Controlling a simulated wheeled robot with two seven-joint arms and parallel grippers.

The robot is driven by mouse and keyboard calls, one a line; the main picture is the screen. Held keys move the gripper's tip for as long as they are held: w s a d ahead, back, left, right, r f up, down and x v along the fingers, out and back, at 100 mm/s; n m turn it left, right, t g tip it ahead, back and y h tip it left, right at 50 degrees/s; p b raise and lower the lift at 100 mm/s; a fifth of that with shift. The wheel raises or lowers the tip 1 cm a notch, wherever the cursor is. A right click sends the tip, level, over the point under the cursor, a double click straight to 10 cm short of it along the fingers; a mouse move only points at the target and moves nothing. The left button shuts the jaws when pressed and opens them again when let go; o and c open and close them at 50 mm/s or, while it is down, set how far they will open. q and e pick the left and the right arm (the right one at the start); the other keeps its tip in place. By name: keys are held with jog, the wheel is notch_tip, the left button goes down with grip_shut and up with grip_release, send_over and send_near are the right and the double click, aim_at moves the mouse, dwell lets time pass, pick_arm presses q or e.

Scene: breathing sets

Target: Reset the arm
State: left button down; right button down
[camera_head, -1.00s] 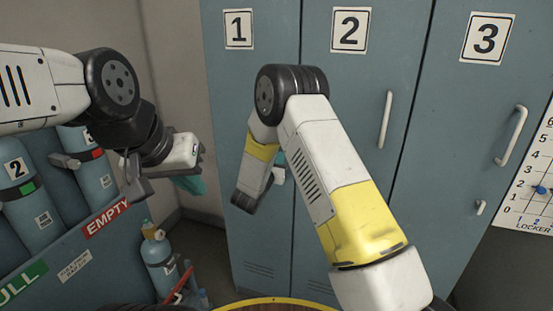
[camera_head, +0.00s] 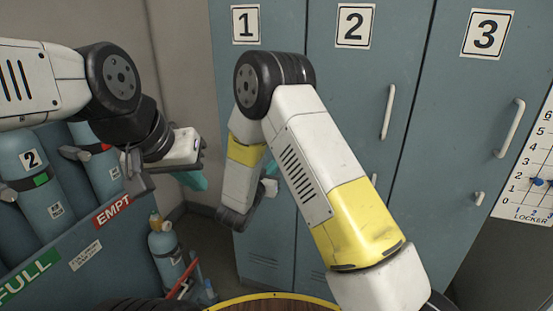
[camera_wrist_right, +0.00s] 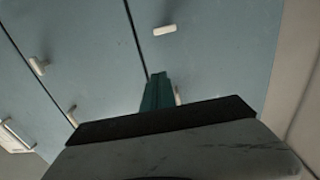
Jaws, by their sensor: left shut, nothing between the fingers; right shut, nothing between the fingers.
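My left gripper (camera_head: 191,180) is at the end of the arm on the left, above the cylinder rack. Its teal fingers are shut and empty. My right arm reaches up and bends back down in front of the lockers. My right gripper (camera_head: 271,168) is mostly hidden behind that arm, with only a bit of teal showing. In the right wrist view its teal fingers (camera_wrist_right: 157,92) are shut together with nothing between them, in front of the locker doors.
Blue lockers 1 (camera_head: 247,60), 2 (camera_head: 345,80) and 3 (camera_head: 460,120) stand behind. A rack (camera_head: 70,235) labelled FULL and EMPTY holds blue cylinders (camera_head: 40,208) at left. A small blue cylinder (camera_head: 165,250) stands on the floor. A round table edge (camera_head: 275,296) shows below.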

notch_tip(320, 180, up, 10)
jog(key=g+y, duration=0.2)
jog(key=y, duration=0.5)
jog(key=s+d+r+n+g+y, duration=0.3)
jog(key=s+r, duration=0.3)
jog(key=r, duration=0.1)
jog(key=s+d+g, duration=0.1)
jog(key=s+d, duration=0.3)
jog(key=s, duration=0.4)
jog(key=s+d+n+g, duration=0.1)
jog(key=s+d+g, duration=0.1)
jog(key=s, duration=0.7)
jog(key=s+d+n+g+h, duration=0.1)
jog(key=s+d+g, duration=0.1)
jog(key=s+d, duration=0.3)
jog(key=s, duration=0.4)
jog(key=shift+d+f, duration=0.25)
jog(key=shift+d, duration=0.1)
